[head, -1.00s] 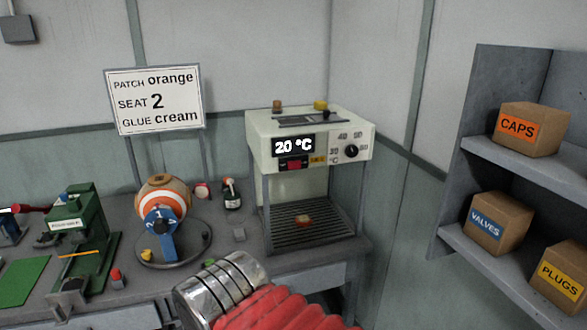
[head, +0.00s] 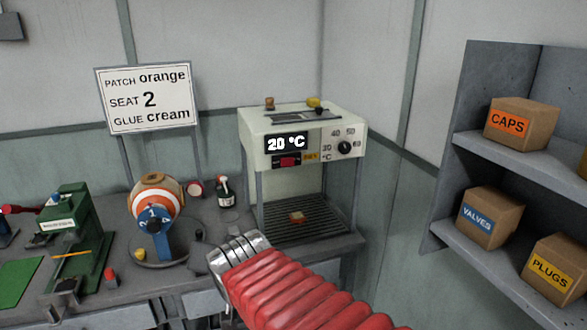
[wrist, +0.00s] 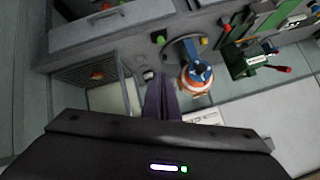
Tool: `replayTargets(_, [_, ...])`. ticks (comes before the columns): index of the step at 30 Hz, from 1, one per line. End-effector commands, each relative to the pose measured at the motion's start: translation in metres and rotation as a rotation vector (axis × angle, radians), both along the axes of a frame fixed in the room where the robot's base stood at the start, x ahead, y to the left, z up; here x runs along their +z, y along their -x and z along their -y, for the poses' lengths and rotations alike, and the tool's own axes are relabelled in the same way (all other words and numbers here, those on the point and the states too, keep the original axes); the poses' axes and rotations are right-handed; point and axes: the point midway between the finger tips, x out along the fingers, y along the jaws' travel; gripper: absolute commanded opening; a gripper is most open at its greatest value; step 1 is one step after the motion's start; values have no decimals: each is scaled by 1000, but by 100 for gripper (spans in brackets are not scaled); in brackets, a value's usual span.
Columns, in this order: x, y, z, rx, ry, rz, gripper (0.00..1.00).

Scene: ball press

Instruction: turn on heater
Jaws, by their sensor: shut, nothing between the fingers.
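The heater (head: 262,143) is a cream box on grey legs at the back of the bench. Its display (head: 286,143) reads 20 °C. Below the display is a red switch (head: 289,161); I cannot tell its position. A dial (head: 344,147) marked in °C is at the right of its front. An orange-and-white piece (head: 298,217) lies on the slatted rack under the heater; it also shows in the wrist view (wrist: 97,75). My gripper (wrist: 158,76) is shut and empty in the wrist view, apart from the heater. In the head view its fingers are hidden behind my wrist.
A striped ball (head: 156,203) in a blue clamp stands left of the heater, with a green press (head: 82,230) farther left. A dark bottle (head: 226,193) stands between ball and heater. Shelves with boxes (head: 520,124) are at the right. A sign (head: 149,98) stands behind.

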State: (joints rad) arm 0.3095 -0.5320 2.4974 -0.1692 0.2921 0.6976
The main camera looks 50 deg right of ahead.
Motion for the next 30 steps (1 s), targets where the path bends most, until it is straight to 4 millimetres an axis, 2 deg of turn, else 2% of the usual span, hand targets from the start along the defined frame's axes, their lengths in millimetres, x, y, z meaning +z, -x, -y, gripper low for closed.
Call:
replayTargets(1, [1,-6,21,-72,-28,52,0])
replayTargets(7, [15,-24,91,-302,-157,305,0])
replayTargets(9, [20,-24,118,-383,-197,400,0])
replayTargets(13, [29,-23,160,-484,-294,576,0])
replayTargets(18, [41,-11,209,-578,-429,809,0])
replayTargets(21, [46,-2,231,-608,-505,924,0])
replayTargets(24, [51,6,245,-620,-561,1005,0])
replayTargets(30, [55,10,252,-622,-600,1060,0])
